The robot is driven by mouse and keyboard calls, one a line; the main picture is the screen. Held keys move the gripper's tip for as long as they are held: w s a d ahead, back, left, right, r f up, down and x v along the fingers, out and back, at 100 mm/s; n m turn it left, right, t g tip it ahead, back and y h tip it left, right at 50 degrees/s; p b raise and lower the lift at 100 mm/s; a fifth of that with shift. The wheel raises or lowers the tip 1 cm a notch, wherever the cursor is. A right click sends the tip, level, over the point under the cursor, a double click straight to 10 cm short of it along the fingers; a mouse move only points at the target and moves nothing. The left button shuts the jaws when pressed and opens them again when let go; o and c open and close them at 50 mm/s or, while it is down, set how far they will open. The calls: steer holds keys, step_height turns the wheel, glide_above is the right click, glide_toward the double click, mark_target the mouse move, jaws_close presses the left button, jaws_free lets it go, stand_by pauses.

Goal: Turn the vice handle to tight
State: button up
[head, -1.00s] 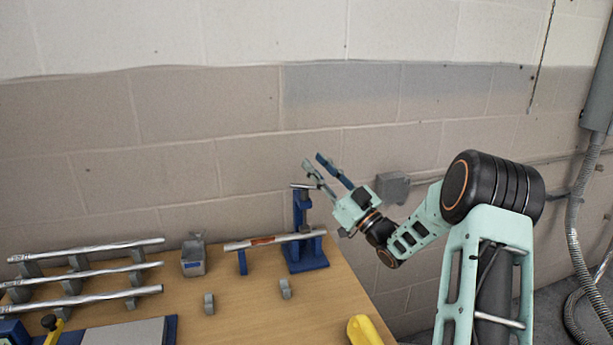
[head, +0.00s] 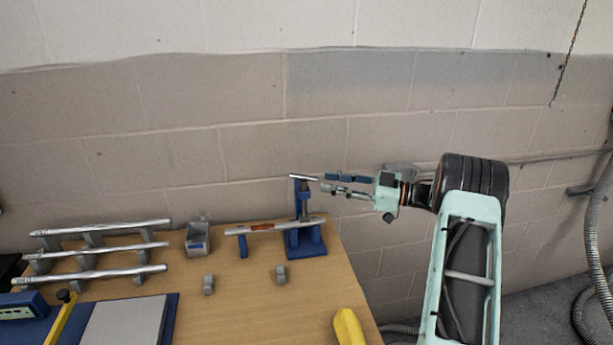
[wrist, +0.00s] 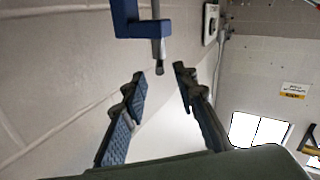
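The blue vice (head: 303,218) stands at the back right of the table, with a silver pipe (head: 265,228) lying through it. Its silver vice handle (head: 303,177) is a short bar across the top, slightly tilted. My gripper (head: 326,183) is open and sideways, just right of the handle's right end. In the wrist view, the blue vice frame (wrist: 127,20) is at the top. A grey rod with a dark tip, seemingly the handle (wrist: 158,45), points toward the gap between my open fingers (wrist: 158,77). I cannot tell whether they touch it.
Several silver pipes rest on a rack (head: 42,240) at the left. A yellow object (head: 348,327) is at the front right. The brick wall is close behind.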

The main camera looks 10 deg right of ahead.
mark_target(307, 178)
steer(key=p+x, duration=0.1)
steer(key=x, duration=0.6)
steer(key=shift+w+a, duration=0.15)
steer(key=shift+a, duration=0.1)
steer(key=shift+c, duration=0.5)
steer(key=shift+r, duration=0.1)
jaws_close()
